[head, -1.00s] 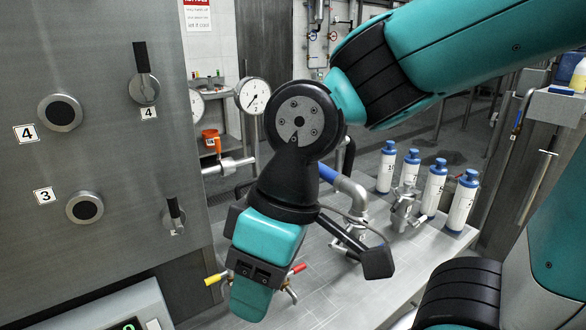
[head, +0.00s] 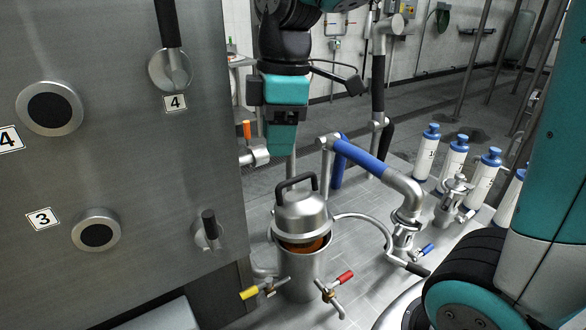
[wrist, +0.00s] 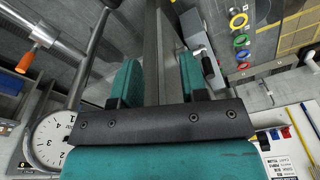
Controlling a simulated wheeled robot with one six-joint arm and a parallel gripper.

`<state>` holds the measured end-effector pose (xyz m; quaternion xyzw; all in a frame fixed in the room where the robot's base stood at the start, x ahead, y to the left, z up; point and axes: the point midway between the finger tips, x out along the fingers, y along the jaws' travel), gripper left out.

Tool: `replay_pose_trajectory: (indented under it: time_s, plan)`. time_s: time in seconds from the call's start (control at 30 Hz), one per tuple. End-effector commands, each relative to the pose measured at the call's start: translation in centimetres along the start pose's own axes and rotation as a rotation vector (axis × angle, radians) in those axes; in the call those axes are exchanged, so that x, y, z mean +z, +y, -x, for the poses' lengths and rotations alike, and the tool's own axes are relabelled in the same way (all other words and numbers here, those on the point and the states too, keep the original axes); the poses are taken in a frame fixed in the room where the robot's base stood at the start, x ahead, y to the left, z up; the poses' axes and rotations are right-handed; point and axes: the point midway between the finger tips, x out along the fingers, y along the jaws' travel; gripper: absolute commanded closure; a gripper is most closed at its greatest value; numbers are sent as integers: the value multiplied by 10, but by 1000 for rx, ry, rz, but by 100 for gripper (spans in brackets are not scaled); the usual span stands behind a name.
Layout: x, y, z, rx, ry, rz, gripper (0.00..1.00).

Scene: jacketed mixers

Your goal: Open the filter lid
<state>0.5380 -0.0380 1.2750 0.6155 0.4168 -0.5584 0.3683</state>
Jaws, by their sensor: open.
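The filter lid (head: 300,216) is a silver metal dome with a black loop handle (head: 295,182) on top. It is over a cylindrical metal filter housing (head: 299,274). A dark gap with something orange shows between the lid and the housing rim, and I cannot tell whether the lid touches the rim. My gripper (head: 281,142) points down, above and behind the lid handle in the picture, apart from it. In the wrist view its teal fingers (wrist: 160,82) are spread with a gap between them. I see no held object; a grey bar passes behind the gap.
A steel panel (head: 130,240) with knobs stands close at the left. A blue-sleeved pipe (head: 362,157) rises right of the lid. Yellow (head: 249,293) and red (head: 345,277) valve handles flank the housing. Several white bottles (head: 451,160) stand at the right. A gauge (wrist: 52,140) shows in the wrist view.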

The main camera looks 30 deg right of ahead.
Motion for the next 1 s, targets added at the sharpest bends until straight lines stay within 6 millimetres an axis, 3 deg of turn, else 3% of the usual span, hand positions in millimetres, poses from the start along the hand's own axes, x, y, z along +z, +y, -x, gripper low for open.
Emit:
replay_pose_trajectory:
  time_s: [0.03, 0.1, 0.2, 0.43, 0.67, 1.0]
  plan:
    - [7, 24, 10, 3, -29, 65, 60]
    - [16, 48, 23, -4, -63, 163, 60]
    - [28, 72, 36, -21, -94, 271, 60]
    - [39, 92, 44, -47, -114, 379, 60]
    - [44, 91, 8, -51, -115, 383, 60]
    - [53, 88, -70, -51, -115, 383, 60]
